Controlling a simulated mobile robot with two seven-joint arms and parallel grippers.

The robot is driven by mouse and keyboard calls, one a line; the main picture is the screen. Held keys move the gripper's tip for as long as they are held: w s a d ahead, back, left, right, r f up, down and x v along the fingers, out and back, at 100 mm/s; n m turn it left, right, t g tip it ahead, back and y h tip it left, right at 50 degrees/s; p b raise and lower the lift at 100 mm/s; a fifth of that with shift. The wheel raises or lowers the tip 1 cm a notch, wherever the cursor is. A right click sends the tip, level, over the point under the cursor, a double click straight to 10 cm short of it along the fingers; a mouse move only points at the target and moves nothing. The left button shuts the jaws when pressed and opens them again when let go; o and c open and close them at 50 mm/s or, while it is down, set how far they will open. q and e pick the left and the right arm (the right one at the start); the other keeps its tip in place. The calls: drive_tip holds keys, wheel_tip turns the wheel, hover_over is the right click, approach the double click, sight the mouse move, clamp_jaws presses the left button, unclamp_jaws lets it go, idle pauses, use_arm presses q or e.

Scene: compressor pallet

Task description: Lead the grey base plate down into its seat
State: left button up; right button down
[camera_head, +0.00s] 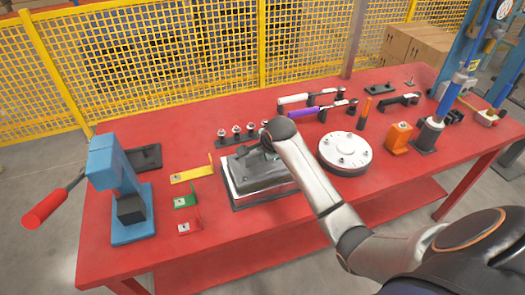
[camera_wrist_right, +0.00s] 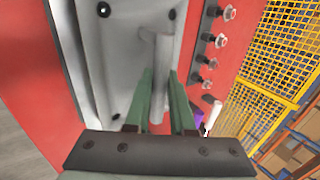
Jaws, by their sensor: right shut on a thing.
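The grey base plate (camera_head: 245,178) lies flat over a light-edged seat with a dark base (camera_head: 236,203) at the middle of the red table. I cannot tell whether a gap remains between them. In the right wrist view the plate (camera_wrist_right: 118,62) is light grey, with dark holes near its edges and a raised grey bar (camera_wrist_right: 162,48). My right gripper (camera_wrist_right: 160,82) has its green fingers shut on the plate at this bar. In the head view my right gripper (camera_head: 266,152) is largely hidden by my own arm. My left gripper is not in view.
A blue press (camera_head: 118,190) with a red handle stands at the left. Yellow, green and red brackets (camera_head: 187,200) lie left of the plate, several bolts (camera_head: 237,131) behind it. A round white flange (camera_head: 345,150) and an orange block (camera_head: 398,137) are at the right.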

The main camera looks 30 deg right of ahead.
drive_tip(key=shift+f, duration=0.6)
drive_tip(key=c, duration=0.8)
unclamp_jaws()
drive_tip(key=shift+o, duration=0.6)
drive_tip(key=shift+f, duration=0.2)
drive_tip(key=v, duration=1.2)
drive_tip(key=shift+r, duration=0.35)
drive_tip(key=shift+s, duration=0.1)
